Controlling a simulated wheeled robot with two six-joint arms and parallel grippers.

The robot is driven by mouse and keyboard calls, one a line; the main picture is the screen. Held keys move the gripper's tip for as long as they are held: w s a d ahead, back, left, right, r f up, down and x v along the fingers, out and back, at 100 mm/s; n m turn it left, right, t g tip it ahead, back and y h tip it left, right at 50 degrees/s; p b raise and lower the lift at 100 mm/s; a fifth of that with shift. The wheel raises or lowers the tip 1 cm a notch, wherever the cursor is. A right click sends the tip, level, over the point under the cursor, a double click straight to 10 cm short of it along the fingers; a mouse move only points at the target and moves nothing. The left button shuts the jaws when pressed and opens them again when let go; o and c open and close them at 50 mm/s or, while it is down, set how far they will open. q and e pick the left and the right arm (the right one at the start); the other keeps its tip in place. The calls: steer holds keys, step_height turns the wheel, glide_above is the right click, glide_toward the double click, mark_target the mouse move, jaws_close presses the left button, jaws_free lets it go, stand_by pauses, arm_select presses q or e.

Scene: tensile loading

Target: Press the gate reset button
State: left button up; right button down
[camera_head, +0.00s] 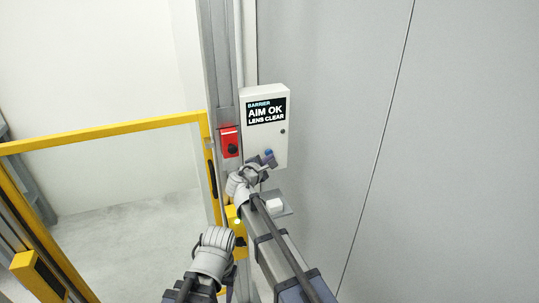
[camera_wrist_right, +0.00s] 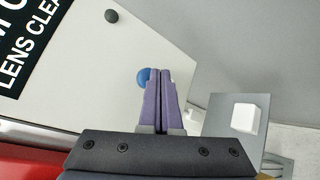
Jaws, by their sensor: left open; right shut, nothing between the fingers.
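A blue button (camera_head: 268,153) sits on the lower front of the white barrier box (camera_head: 281,142). In the right wrist view the blue button (camera_wrist_right: 143,77) shows just left of my fingertips, partly hidden behind them. My right gripper (camera_head: 269,161) is shut and empty, with its tips close to the button. Its two purple fingers (camera_wrist_right: 162,73) are together in the wrist view. I cannot tell whether they touch the button. My left gripper (camera_head: 227,289) is low in the head view, open and mostly hidden by its wrist.
A red unit (camera_head: 229,142) with a black knob is on the post left of the box. A yellow gate frame (camera_head: 110,131) stands at left. A white block (camera_head: 275,204) on a grey plate is below the box. The grey wall at right is clear.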

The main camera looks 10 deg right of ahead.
steer(key=shift+w+a, duration=0.1)
steer(key=shift+w, duration=0.4)
stand_by(0.3)
steer(key=shift+s, duration=0.1)
stand_by(0.3)
steer(key=shift+s, duration=0.85)
steer(key=s, duration=0.2)
steer(key=s+d, duration=0.1)
steer(key=s, duration=0.2)
steer(key=shift+d, duration=0.15)
steer(key=shift+w, duration=0.1)
